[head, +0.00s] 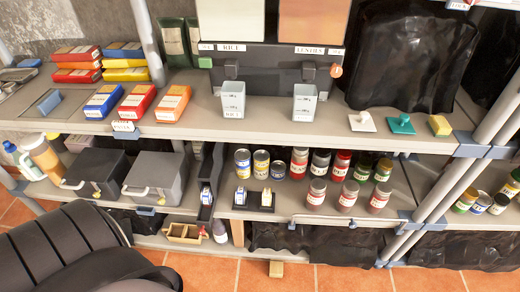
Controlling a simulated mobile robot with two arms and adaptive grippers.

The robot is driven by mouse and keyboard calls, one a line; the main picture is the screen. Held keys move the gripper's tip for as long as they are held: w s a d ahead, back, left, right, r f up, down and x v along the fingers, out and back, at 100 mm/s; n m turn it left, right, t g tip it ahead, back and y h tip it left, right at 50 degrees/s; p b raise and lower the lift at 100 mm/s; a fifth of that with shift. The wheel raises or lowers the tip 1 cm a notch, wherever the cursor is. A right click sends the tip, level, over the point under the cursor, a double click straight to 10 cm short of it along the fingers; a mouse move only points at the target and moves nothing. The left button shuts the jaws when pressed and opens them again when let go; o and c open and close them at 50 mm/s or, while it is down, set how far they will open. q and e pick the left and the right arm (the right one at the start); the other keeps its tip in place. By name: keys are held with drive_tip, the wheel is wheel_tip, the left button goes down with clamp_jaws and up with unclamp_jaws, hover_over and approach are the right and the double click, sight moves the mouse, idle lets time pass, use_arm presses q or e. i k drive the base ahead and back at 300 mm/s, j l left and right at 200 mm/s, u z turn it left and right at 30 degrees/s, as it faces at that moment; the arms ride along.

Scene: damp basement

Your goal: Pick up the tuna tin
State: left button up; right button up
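Several tins stand on the middle shelf (262,205), and their labels are too small to read for certain. Another blue-banded tin (498,204) stands on the shelf at the far right. Neither of my grippers is in view.
Red-labelled jars (316,194) stand in front of the back row. A dark tray with two small dispensers (253,205) is at the left front. The upper shelf (260,128) overhangs the tins. A grey post (442,195) stands right of them. Grey boxes (155,180) are further left.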

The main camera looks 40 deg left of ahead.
sight(240, 193)
drive_tip(key=u, duration=1.35)
